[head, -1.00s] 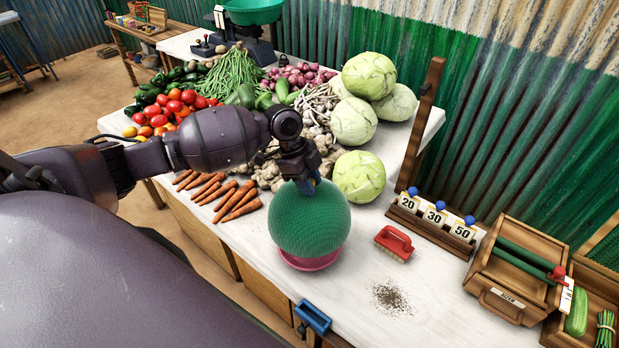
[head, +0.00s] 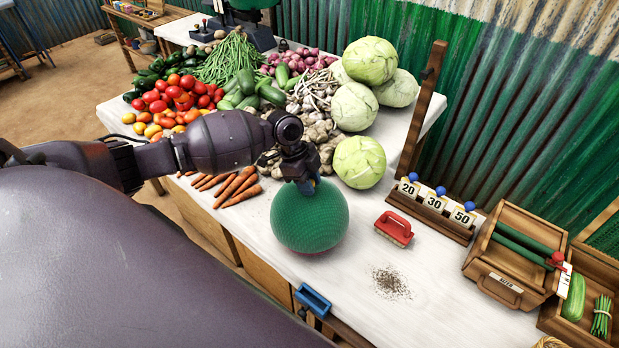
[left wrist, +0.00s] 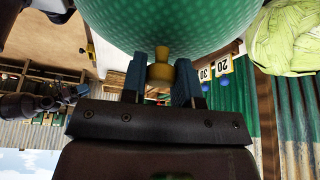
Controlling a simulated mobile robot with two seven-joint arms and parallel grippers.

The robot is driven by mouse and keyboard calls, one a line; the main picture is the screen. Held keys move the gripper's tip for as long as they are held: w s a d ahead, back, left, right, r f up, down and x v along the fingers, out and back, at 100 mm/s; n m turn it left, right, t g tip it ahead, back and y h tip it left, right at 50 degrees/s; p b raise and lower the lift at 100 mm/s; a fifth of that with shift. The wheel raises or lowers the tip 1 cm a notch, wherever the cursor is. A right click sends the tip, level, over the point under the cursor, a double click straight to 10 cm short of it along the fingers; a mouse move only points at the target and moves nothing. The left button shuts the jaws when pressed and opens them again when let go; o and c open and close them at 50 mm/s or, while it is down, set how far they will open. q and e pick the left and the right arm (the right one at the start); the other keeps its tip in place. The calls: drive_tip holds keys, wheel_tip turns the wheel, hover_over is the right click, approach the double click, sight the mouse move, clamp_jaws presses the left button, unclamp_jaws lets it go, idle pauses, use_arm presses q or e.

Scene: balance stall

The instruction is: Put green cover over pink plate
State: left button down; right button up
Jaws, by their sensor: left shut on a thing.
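The green cover (head: 309,216) is a domed mesh, standing over the pink plate (head: 318,251) on the white table. Only a thin pinkish edge of the plate shows below the cover's rim; the rest is hidden. My left gripper (head: 305,186) is above the dome, shut on its knob. In the left wrist view the yellow-brown knob (left wrist: 161,70) sits between the two blue fingers, with the green dome (left wrist: 165,22) beyond it. Whether the cover's rim touches the table or plate is hard to tell. My right gripper is not seen.
A red brush (head: 394,228) and a patch of dark crumbs (head: 390,281) lie right of the cover. Behind are carrots (head: 237,186), cabbages (head: 359,162) and other vegetables. Price signs (head: 434,207) and a wooden crate (head: 513,256) stand at right. A blue-handled thing (head: 313,300) is at the front edge.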

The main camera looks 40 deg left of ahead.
sight(310, 201)
use_arm(q)
drive_tip(key=shift+f, duration=0.55)
drive_tip(key=shift+f+b, duration=2.75)
drive_tip(key=shift+f, duration=0.4)
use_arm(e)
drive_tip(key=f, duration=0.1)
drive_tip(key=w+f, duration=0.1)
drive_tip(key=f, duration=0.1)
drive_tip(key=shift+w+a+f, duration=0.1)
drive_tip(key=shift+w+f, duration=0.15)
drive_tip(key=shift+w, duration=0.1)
use_arm(q)
drive_tip(key=shift+f, duration=0.1)
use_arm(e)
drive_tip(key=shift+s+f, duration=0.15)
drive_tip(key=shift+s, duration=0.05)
use_arm(q)
drive_tip(key=c, duration=0.9)
unclamp_jaws()
drive_tip(key=shift+o, duration=0.6)
drive_tip(key=o, duration=0.6)
drive_tip(key=shift+c, duration=0.2)
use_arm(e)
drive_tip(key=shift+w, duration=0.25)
